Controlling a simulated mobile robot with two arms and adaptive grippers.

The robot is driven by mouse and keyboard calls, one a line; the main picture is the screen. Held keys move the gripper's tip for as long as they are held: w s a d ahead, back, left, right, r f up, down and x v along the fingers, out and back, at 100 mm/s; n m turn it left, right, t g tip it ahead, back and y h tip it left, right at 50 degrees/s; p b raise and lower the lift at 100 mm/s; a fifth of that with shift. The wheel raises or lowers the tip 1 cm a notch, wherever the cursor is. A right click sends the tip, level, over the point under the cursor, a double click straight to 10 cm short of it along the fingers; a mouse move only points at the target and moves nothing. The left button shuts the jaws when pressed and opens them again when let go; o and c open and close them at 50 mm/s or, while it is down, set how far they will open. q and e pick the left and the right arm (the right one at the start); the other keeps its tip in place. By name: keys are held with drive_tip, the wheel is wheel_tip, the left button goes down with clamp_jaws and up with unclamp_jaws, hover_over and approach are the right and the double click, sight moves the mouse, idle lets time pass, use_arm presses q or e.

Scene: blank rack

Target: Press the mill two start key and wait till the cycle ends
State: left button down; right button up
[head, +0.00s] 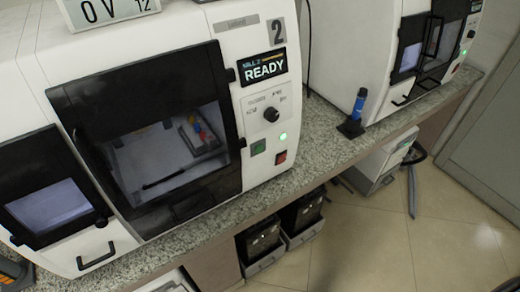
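Mill two (225,100) is a white machine with a "2" plate and a display (263,66) reading "MILL 2 READY". Below the display is a black knob (271,114). Under the knob are a green key (258,147), which looks like the start key, a red switch (281,157) and a small lit green lamp (283,136). The dark-framed door (150,125) looks shut; behind its window are small red, blue and yellow parts (203,133). Neither of my grippers can be made out in the head view.
Mill two stands on a speckled counter (325,150). A blue-and-black tool on a stand (356,108) is to its right, before another white machine (375,50). Dark bins (262,240) sit below the counter. A grey-and-orange item (14,272) is cut off at lower left. Tiled floor (440,235) is open at right.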

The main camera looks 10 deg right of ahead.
clamp_jaws()
idle(0.6)
idle(1.2)
